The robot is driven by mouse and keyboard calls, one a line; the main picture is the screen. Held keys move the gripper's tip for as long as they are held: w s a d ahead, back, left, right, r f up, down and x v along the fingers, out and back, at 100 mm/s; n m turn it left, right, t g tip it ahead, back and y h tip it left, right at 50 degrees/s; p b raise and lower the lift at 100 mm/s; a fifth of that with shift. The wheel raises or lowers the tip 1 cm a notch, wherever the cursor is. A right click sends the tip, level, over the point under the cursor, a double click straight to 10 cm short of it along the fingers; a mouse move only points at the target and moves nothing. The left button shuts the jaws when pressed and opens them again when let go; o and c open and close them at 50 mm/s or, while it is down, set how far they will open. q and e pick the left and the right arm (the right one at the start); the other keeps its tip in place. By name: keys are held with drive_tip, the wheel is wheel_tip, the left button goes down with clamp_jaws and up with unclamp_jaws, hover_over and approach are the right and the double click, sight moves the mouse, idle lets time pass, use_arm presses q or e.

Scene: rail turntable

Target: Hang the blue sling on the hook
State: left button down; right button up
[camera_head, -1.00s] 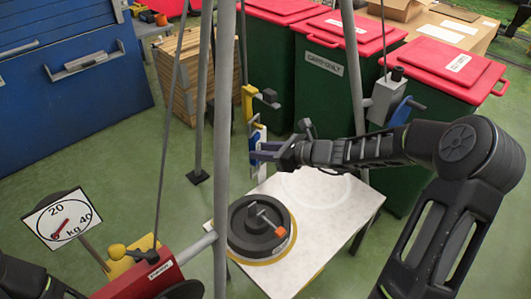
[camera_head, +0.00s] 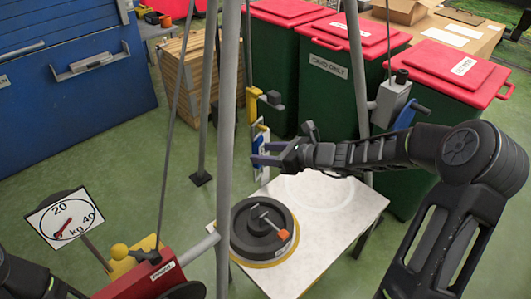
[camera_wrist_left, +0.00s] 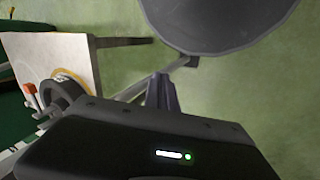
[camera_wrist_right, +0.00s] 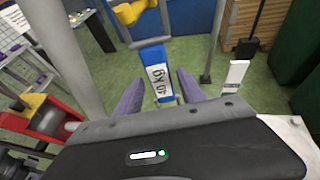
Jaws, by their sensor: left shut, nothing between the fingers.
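The blue sling (camera_wrist_right: 158,72) is a blue strap with a white "40 KG" label in the right wrist view; it hangs upright below a yellow hook (camera_wrist_right: 130,10). Whether its top is over the hook is unclear. In the head view the strap (camera_head: 256,152) and yellow hook part (camera_head: 251,100) are small, left of my right gripper (camera_head: 264,153). In its wrist view my right gripper (camera_wrist_right: 159,76) has its fingers apart, one on each side of the strap, with no clear contact. My left gripper (camera_wrist_left: 161,92) is shut and empty, below a grey disc.
A white table (camera_head: 335,205) carries a black disc weight (camera_head: 255,240) with an orange-tipped handle. Grey frame legs (camera_head: 226,120) stand in front. A red winch (camera_head: 145,278) and kg dial (camera_head: 65,218) are at lower left. Green bins with red lids (camera_head: 455,72) stand behind.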

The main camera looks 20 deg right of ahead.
drive_tip(key=shift+o, duration=0.5)
drive_tip(key=shift+s+d, duration=0.15)
drive_tip(key=v, duration=0.7)
drive_tip(key=shift+s, duration=0.15)
drive_tip(key=shift+d+r, duration=0.1)
